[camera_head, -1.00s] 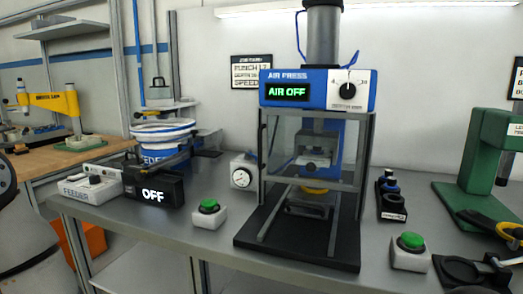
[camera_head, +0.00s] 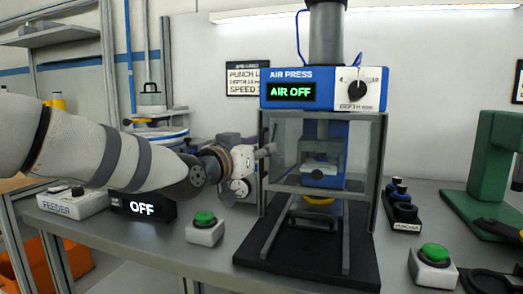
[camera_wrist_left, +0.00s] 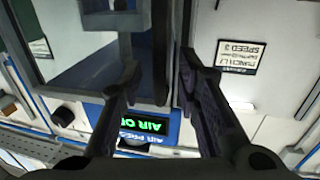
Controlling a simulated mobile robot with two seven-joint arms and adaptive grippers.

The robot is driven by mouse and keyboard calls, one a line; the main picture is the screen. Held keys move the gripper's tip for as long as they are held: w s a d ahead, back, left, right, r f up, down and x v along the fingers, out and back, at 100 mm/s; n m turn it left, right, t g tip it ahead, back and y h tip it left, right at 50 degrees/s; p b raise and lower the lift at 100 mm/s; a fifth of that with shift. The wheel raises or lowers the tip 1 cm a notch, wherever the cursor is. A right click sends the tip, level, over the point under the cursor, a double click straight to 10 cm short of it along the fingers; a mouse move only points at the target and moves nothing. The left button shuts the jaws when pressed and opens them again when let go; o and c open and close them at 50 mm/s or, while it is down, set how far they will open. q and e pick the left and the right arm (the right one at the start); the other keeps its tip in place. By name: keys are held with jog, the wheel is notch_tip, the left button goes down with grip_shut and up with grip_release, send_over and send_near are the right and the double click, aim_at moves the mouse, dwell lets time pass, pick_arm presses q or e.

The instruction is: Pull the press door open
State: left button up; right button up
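The air press (camera_head: 290,88) has a blue head with a display reading AIR OFF. Its press door (camera_head: 282,142) is a clear panel in a grey frame at the front, and it looks shut. My left gripper (camera_head: 268,151) is at the left edge of the door frame. In the left wrist view, the gripper (camera_wrist_left: 160,65) has its two dark fingers apart, on either side of a dark upright bar at the press's edge. I cannot tell whether the fingers touch it. The press also shows there upside down (camera_wrist_left: 180,125). My right gripper is out of view.
A green button box (camera_head: 205,235) stands left of the press, another (camera_head: 433,275) at its right. A dark punch holder (camera_head: 402,208) and a green machine (camera_head: 492,165) stand right.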

pick_arm(q)
jog(key=shift+w+d, duration=0.3)
jog(key=shift+w, duration=0.25)
jog(key=shift+c, duration=0.6)
grip_shut()
jog(key=shift+s, duration=0.1)
